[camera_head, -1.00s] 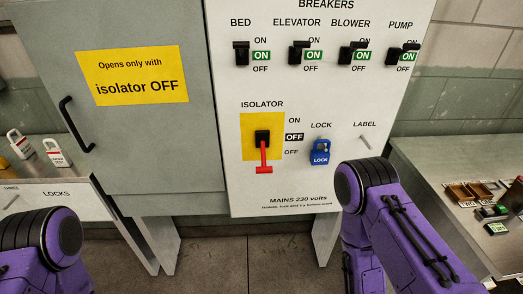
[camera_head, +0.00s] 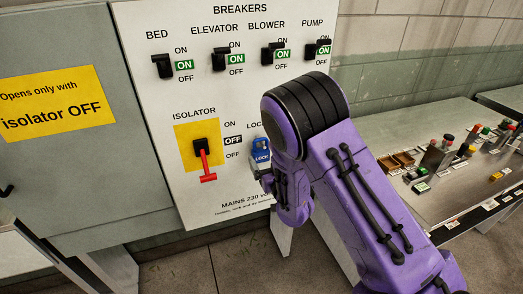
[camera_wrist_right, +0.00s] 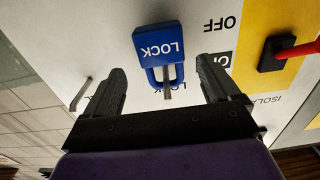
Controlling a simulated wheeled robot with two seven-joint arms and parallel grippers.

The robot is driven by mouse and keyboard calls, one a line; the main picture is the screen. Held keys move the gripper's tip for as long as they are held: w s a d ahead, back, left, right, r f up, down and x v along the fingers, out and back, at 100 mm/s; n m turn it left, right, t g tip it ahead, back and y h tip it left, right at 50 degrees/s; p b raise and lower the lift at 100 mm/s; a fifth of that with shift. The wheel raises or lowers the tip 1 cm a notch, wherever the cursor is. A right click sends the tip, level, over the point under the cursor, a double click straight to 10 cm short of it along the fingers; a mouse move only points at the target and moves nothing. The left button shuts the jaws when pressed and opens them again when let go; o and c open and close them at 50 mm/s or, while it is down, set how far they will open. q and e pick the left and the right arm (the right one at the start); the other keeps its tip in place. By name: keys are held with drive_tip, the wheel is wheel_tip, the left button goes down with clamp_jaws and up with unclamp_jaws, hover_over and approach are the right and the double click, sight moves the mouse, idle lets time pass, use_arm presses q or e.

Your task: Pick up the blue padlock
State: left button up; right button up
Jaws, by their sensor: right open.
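The blue padlock (camera_head: 261,158), marked LOCK, hangs by its shackle from a peg on the white breaker panel (camera_head: 140,100), right of the red isolator handle. My right arm partly covers it in the head view. In the right wrist view, which is upside down, the padlock (camera_wrist_right: 160,42) shows whole, its blue shackle around the peg. My right gripper (camera_wrist_right: 162,82) is open, its black fingers apart on either side of the shackle in the picture, with the body beyond the fingertips. I see no contact. My left gripper is not in view.
The red isolator handle (camera_head: 206,168) points down beside the padlock. A bare peg (camera_wrist_right: 80,94) is on the padlock's other side. Breaker switches (camera_head: 221,60) line the panel top. A bench (camera_head: 455,185) with small parts stands at right.

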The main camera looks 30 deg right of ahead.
sight(262, 153)
drive_tip(key=p+x, duration=0.1)
drive_tip(key=x, duration=0.3)
drive_tip(key=shift+a+r+p, duration=0.15)
drive_tip(key=shift+p, duration=0.2)
drive_tip(key=shift+w, duration=0.25)
drive_tip(key=c, duration=1.1)
drive_tip(key=shift+r+b, duration=0.5)
drive_tip(key=shift+r, duration=0.05)
drive_tip(key=p+v, duration=0.3)
drive_tip(key=v, duration=1.5)
